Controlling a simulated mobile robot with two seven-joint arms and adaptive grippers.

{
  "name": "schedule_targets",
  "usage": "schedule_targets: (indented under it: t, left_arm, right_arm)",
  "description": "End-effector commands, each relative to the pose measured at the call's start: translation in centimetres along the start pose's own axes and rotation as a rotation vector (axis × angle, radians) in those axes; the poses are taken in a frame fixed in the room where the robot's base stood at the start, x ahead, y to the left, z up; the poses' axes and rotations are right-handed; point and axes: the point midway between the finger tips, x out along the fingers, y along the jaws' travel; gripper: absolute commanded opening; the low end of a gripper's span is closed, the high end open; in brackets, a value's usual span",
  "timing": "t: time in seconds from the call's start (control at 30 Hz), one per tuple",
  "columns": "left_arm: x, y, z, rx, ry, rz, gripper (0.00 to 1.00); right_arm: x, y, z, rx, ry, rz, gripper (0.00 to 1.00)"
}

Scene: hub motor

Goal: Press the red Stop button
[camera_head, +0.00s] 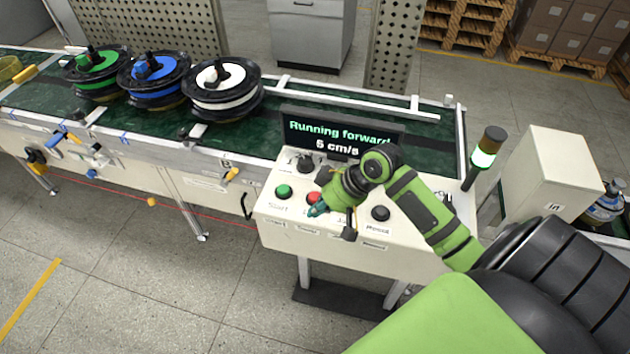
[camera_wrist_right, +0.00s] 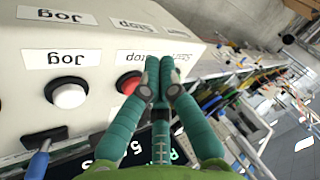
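The red Stop button (camera_head: 313,197) is on the sloped top of the white control box (camera_head: 285,222), right of the green Start button (camera_head: 284,191). My right gripper (camera_head: 318,209) is at the near edge of the red button and partly covers it. In the right wrist view the red button (camera_wrist_right: 130,82) shows just left of the gripper's teal fingers (camera_wrist_right: 160,68). Their tips are together, with nothing between them. I cannot tell whether they touch the button. My left gripper is out of view.
A display (camera_head: 335,135) behind the buttons reads "Running forward". A black knob (camera_head: 380,213) is right of the gripper. The conveyor (camera_head: 50,105) carries green, blue and white spools. A signal tower (camera_head: 488,148) shows a green light. A white box (camera_head: 550,180) is at right.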

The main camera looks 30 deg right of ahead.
Motion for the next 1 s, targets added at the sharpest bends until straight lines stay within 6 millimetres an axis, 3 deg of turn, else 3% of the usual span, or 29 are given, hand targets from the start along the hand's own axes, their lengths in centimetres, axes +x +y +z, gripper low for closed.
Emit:
schedule_targets:
  t: [0.03, 0.1, 0.3, 0.77, 1.0]
  left_arm:
    - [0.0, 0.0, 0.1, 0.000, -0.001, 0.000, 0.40]
    - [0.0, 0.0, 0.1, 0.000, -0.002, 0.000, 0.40]
    - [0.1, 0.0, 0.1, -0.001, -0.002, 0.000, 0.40]
    - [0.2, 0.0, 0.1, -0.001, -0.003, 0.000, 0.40]
    - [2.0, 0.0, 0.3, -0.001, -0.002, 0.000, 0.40]
  right_arm:
    - [-1.4, 1.0, -2.4, 0.021, 0.035, -0.026, 0.00]
    - [-3.0, 1.7, -4.8, 0.051, 0.078, -0.068, 0.00]
    - [-5.8, 2.7, -8.4, 0.100, 0.152, -0.139, 0.00]
    - [-6.0, 2.8, -8.7, 0.108, 0.162, -0.149, 0.00]
    - [-4.6, 3.4, -8.0, 0.107, 0.162, -0.149, 0.00]
